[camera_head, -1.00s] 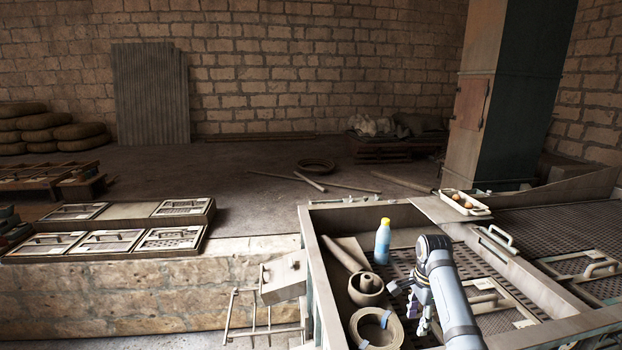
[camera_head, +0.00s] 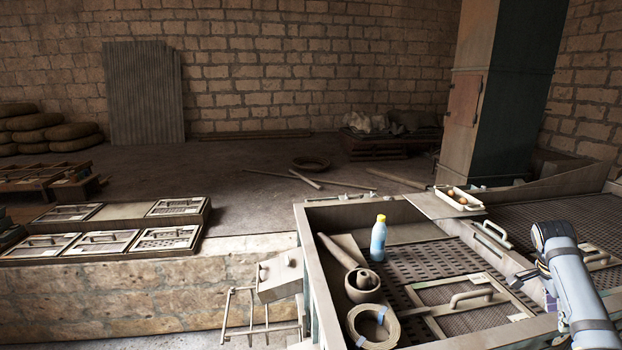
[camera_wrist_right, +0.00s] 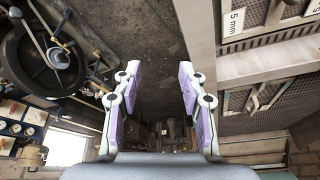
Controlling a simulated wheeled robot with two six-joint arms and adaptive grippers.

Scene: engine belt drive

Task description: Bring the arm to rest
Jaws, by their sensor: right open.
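My right arm enters the head view from the lower right. Its gripper (camera_head: 549,290) is partly hidden behind the arm's own wrist, over the right side of the framed metal table. In the right wrist view the right gripper (camera_wrist_right: 158,92) shows two purple-and-white fingers spread wide, with nothing between them. Below the fingers lies dark floor beside a pale metal edge. My left gripper is not in any view.
On the table (camera_head: 316,264) stand a blue bottle (camera_head: 378,240), a round pot (camera_head: 362,286) and a tape roll (camera_head: 372,326). A white tray (camera_head: 459,198) sits on the back rim. A handwheel (camera_wrist_right: 45,58) is left of the gripper in the wrist view.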

